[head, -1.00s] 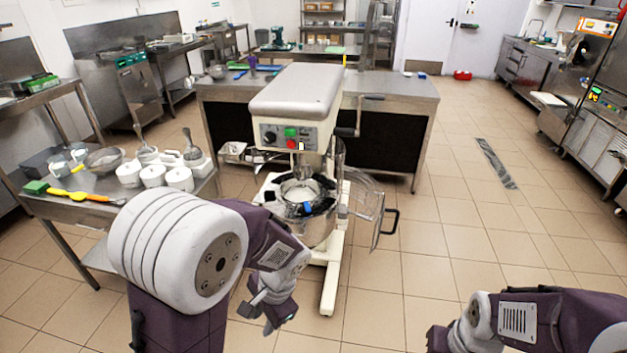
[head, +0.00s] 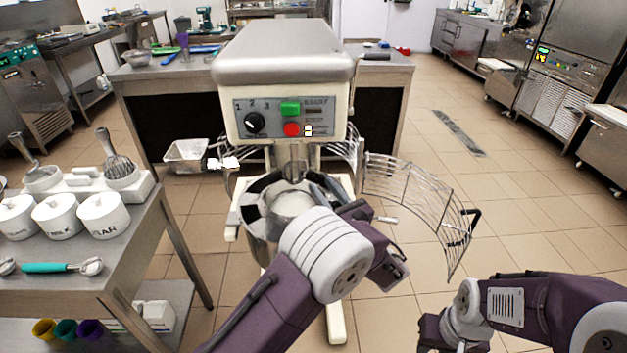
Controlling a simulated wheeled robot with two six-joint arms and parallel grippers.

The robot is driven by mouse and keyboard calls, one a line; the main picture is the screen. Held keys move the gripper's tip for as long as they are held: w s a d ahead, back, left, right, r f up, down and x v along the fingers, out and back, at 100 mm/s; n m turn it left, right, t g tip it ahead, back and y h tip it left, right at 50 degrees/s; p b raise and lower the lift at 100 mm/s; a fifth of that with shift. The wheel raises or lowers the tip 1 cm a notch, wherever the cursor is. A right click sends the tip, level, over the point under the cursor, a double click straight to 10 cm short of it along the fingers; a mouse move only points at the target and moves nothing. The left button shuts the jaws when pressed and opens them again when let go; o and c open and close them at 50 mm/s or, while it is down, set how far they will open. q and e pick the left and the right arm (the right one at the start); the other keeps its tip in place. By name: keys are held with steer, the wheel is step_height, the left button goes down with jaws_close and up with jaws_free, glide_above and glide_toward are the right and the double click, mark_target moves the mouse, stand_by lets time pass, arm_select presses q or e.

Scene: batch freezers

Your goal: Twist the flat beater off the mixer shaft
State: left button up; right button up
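The floor mixer (head: 285,60) stands in front of me, with its control panel facing me. Its shaft (head: 295,170) points down from the head over the steel bowl (head: 262,224), which has something pale inside. I cannot make out the flat beater clearly; the bowl rim and my arm cover that area. My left gripper (head: 324,190) is at the right side of the bowl's rim, close to the shaft, partly hidden behind my own arm. Its finger opening is not clear. My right gripper (head: 440,335) is low at the right, away from the mixer, its fingers unclear.
The wire bowl guard (head: 420,200) is swung open to the right of the bowl. A steel table (head: 130,250) at left holds white canisters (head: 58,216), a whisk and a teal-handled scoop (head: 60,267). A counter (head: 390,75) stands behind the mixer. Floor at right is clear.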

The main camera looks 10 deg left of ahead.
mark_target(296, 155)
arm_select(q)
steer(key=x, duration=1.5)
steer(key=shift+w+a+f+p, duration=0.1)
steer(key=shift+w+a+p, duration=0.05)
steer(key=shift+a+p, duration=0.15)
steer(key=shift+c, duration=0.3)
jaws_close()
